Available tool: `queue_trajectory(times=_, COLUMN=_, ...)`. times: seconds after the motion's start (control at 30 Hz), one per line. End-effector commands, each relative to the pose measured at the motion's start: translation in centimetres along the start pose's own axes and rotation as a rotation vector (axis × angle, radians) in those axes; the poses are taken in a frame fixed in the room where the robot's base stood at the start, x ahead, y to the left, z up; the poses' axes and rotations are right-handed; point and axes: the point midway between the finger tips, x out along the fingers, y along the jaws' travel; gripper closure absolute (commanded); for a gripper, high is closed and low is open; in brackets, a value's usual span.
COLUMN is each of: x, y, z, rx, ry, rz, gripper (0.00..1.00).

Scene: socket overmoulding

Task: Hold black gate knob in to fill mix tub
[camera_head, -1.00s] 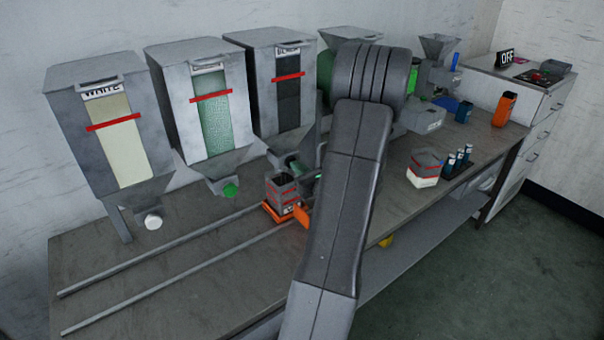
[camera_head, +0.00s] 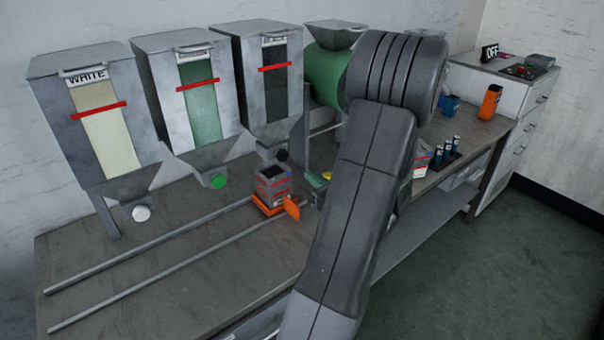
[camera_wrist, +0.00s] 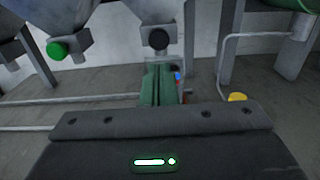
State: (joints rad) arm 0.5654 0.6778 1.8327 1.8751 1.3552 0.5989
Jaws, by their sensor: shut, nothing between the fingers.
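The black gate knob (camera_head: 283,156) sticks out below the hopper with the dark window, just above the mix tub. It shows in the wrist view (camera_wrist: 158,39) straight ahead, just above my fingertips. The mix tub (camera_head: 272,184), grey with red markings, sits on an orange carriage (camera_head: 292,208) on the rails under that hopper. In the wrist view my fingers hide most of the tub. My gripper (camera_wrist: 160,73) is shut with nothing in it, its green fingers pointing towards the knob with a gap that I cannot judge. In the head view my arm hides most of the gripper.
The green gate knob (camera_head: 218,181) and white gate knob (camera_head: 141,213) are on the hoppers to the left. Two rails (camera_head: 150,251) run along the bench. A green drum (camera_head: 325,75) stands right of the hoppers. A yellow knob (camera_wrist: 237,97) and bent metal tube are right of my fingers.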

Motion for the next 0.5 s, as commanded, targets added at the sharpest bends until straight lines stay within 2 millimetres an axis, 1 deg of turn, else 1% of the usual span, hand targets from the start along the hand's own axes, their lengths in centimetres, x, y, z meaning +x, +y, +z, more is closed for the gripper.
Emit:
queue_trajectory(times=0.03, x=-0.7, y=-0.1, z=-0.1, rx=0.0, ry=-0.001, rz=-0.003, gripper=1.0)
queue_trajectory(times=0.1, x=-1.3, y=-0.1, z=-0.1, rx=0.0, ry=0.0, rz=-0.002, gripper=1.0)
queue_trajectory(times=0.2, x=-1.9, y=0.0, z=0.0, rx=0.0, ry=0.0, rz=-0.002, gripper=1.0)
queue_trajectory(times=0.5, x=-2.1, y=0.0, z=0.0, rx=0.0, ry=0.0, rz=0.0, gripper=1.0)
